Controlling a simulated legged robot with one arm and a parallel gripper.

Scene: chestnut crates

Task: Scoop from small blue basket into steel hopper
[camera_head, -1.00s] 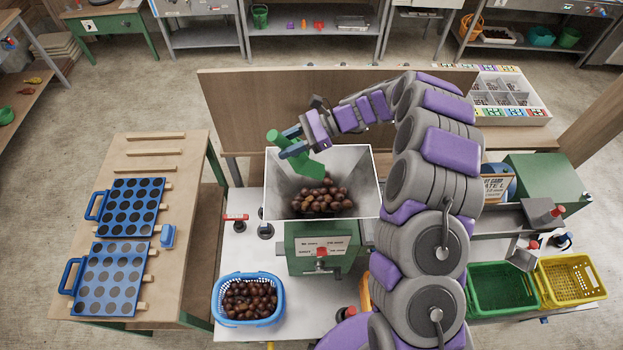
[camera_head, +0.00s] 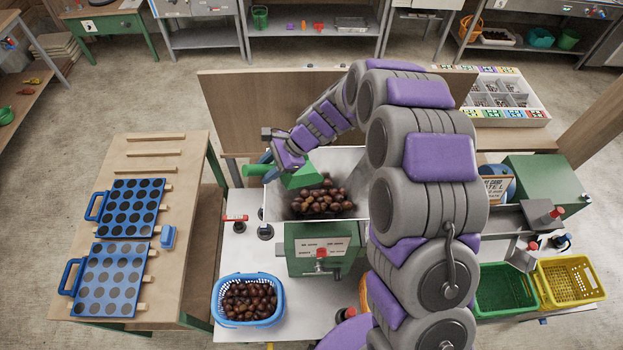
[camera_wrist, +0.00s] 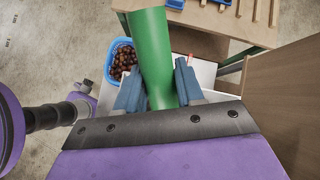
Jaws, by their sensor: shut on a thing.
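My gripper (camera_head: 278,168) is shut on a green scoop (camera_head: 302,177) over the left rim of the steel hopper. The wrist view shows the scoop's green handle (camera_wrist: 154,52) between the blue fingers (camera_wrist: 158,88). The scoop's inside is hidden from me. The steel hopper (camera_head: 354,158) stands on a green machine and holds a pile of brown chestnuts (camera_head: 322,200). The small blue basket (camera_head: 222,300) stands on the white table in front and to the left of the hopper, with chestnuts in it. The basket also shows in the wrist view (camera_wrist: 113,47).
A brown panel (camera_head: 240,105) stands behind the hopper. Blue perforated trays (camera_head: 109,278) lie on the wooden table at left. Green (camera_head: 503,290) and yellow (camera_head: 571,283) baskets stand at lower right. A red-topped item (camera_head: 236,218) stands left of the hopper.

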